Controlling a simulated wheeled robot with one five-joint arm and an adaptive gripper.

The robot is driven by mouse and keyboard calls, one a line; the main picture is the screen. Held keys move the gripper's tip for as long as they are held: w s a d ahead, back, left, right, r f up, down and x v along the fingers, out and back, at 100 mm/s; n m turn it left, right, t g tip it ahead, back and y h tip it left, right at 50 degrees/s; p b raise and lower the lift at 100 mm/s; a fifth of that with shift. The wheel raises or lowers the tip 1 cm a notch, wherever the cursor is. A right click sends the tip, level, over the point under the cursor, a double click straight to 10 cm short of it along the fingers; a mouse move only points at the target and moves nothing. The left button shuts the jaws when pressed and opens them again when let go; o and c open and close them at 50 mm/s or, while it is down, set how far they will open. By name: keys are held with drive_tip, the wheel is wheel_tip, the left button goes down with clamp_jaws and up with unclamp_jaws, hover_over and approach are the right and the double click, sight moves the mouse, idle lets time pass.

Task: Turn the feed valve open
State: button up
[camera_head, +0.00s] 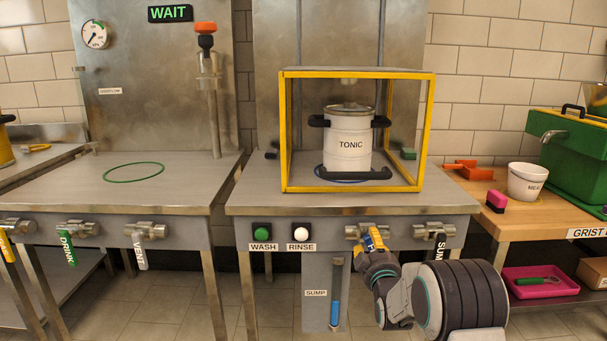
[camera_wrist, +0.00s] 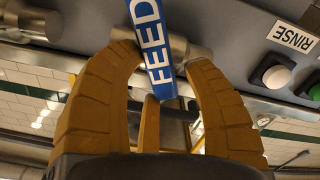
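The feed valve (camera_head: 353,232) is on the front panel of the middle bench, below the yellow-framed guard. My gripper (camera_wrist: 165,62) is open around the lever, with a visible gap on the right side. Whether either finger touches it is not clear. In the head view my gripper (camera_head: 371,243) covers much of the lever, which hangs roughly downward, slightly slanted.
A SUMP valve (camera_head: 435,231) sits close to the right of the feed valve. WASH (camera_head: 262,230) and RINSE (camera_head: 301,231) buttons are to the left. A sump gauge (camera_head: 336,295) hangs below. A TONIC vessel (camera_head: 349,155) stands inside the guard. A sign (camera_head: 170,13) reads WAIT.

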drive_tip(key=shift+o, duration=0.3)
drive_tip(key=shift+a+f, duration=0.2)
drive_tip(key=shift+f, duration=0.05)
drive_tip(key=shift+s+d, duration=0.1)
drive_tip(key=shift+c, duration=0.3)
drive_tip(key=shift+s, duration=1.1)
drive_tip(key=shift+r+m, duration=0.1)
drive_tip(key=shift+m, duration=1.1)
drive_tip(key=shift+w, duration=0.15)
